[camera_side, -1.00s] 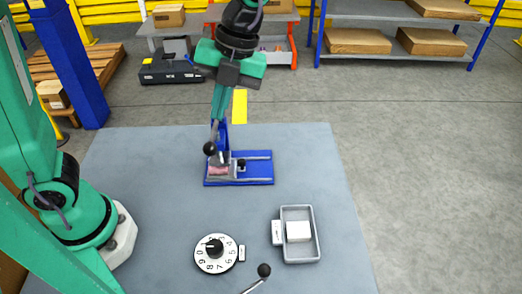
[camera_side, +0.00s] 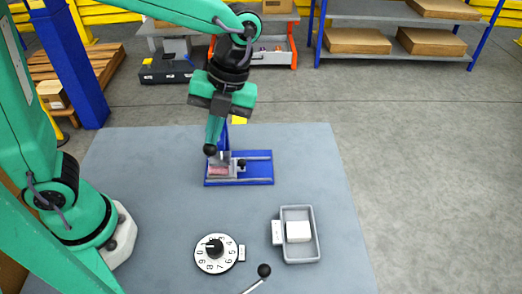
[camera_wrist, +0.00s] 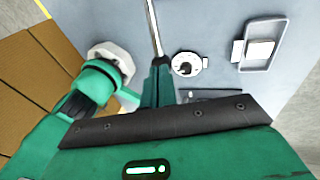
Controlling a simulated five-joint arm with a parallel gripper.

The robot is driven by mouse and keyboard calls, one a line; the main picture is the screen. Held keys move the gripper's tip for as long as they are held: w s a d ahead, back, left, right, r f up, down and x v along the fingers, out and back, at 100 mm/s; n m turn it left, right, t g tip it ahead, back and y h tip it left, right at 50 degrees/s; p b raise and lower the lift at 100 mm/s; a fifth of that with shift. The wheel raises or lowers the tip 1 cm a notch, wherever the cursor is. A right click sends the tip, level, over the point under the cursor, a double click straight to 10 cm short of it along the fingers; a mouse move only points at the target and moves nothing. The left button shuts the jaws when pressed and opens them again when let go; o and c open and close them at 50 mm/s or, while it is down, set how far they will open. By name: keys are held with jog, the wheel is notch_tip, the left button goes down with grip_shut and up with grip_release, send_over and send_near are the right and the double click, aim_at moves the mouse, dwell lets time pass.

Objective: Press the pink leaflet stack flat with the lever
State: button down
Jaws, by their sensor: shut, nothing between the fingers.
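The pink leaflet stack (camera_side: 218,171) lies at the left end of the blue press (camera_side: 258,180), below a small grey pressing piece. The lever's black ball knob (camera_side: 210,150) is just above the stack's left side. My gripper (camera_side: 212,143) is shut and empty, pointing down with its tips right at the knob; I cannot tell whether they touch it. The fingers hide the lever's upper part. In the wrist view my shut fingers (camera_wrist: 158,85) show, but the stack is not visible.
A white numbered dial (camera_side: 216,254) and a grey tray (camera_side: 316,250) holding a white block (camera_side: 298,232) stand nearer the camera. Another black-knobbed lever (camera_side: 263,270) is at the front. The table's right side is clear.

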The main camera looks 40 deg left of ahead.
jog(key=shift+s+d+f, duration=0.2)
jog(key=shift+f, duration=0.3)
jog(key=shift+s+d+f, duration=0.15)
jog(key=shift+f, duration=0.55)
jog(key=shift+s+d+f, duration=0.15)
jog(key=shift+s+f, duration=0.05)
jog(key=shift+f, duration=0.5)
jog(key=shift+s+d+f, duration=0.15)
jog(key=shift+f, duration=0.55)
jog(key=shift+d+r, duration=0.1)
jog(key=shift+r, duration=0.05)
jog(key=s+d+v, duration=0.2)
jog(key=v, duration=1.2)
jog(key=shift+d+r, duration=0.15)
jog(key=shift+r, duration=0.05)
jog(key=shift+t, duration=0.3)
jog(key=s+a+f+n+t, duration=0.1)
jog(key=a+n+t, duration=0.1)
jog(key=a+n, duration=0.4)
jog(key=s+a+f+n+t+h, duration=0.1)
jog(key=a+n, duration=0.5)
jog(key=n, duration=0.6)
jog(key=s+a+f+n+t, duration=0.2)
jog(key=a+n+t, duration=0.3)
jog(key=n, duration=0.4)
jog(key=shift+s+a, duration=0.4)
jog(key=shift+s, duration=0.3)
